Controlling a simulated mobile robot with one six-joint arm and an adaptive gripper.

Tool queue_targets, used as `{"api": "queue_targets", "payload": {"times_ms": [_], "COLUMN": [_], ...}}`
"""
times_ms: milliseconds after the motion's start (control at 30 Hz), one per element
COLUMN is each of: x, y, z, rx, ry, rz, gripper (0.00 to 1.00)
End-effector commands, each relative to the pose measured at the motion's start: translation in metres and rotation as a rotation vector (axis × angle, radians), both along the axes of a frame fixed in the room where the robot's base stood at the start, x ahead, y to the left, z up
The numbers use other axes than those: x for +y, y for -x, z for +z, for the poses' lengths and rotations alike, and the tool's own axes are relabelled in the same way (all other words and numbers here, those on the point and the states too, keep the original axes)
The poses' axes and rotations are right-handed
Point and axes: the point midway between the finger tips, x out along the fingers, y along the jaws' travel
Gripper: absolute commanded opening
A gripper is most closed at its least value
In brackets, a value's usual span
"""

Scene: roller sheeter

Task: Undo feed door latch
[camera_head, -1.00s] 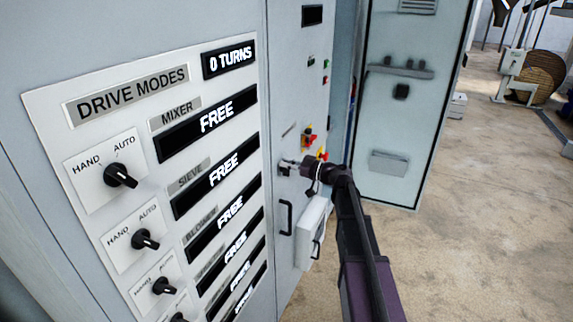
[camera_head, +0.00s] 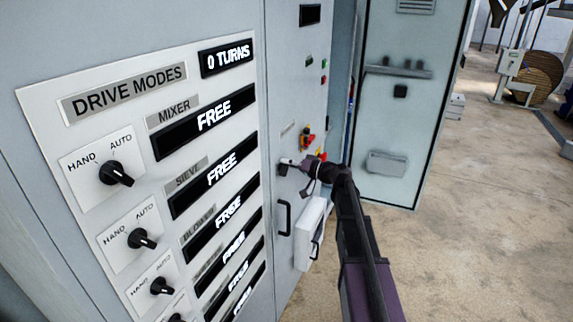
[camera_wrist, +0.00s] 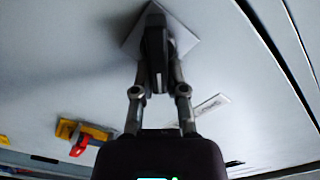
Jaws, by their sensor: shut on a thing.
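A dark latch handle (camera_wrist: 155,42) stands out from a pale square plate (camera_wrist: 183,38) on the grey cabinet front in the wrist view. My gripper (camera_wrist: 157,70) has its two fingers shut on this handle, one on each side. The fingers hide part of it. In the head view my gripper (camera_head: 291,163) reaches in from the right to the cabinet front, where the dark latch (camera_head: 283,170) shows only in small part. I cannot read the handle's exact turn angle.
Red and yellow switches (camera_head: 307,138) sit close above and right of my gripper; one shows in the wrist view (camera_wrist: 80,138). A black pull handle (camera_head: 284,217) and white box (camera_head: 311,232) are below. A pale cabinet door (camera_head: 395,110) stands behind.

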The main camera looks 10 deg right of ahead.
Motion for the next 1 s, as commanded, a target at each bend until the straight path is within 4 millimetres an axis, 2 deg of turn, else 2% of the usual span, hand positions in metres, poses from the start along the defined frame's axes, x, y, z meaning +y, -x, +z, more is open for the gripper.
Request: {"api": "queue_targets", "payload": {"times_ms": [600,1000], "x": [-0.002,-0.002], "y": [-0.003,-0.003], "z": [-0.012,-0.015], "rx": [0.453,0.588], "ry": [-0.322,-0.420], "rz": [0.004,0.004], "gripper": [0.00,0.00]}}
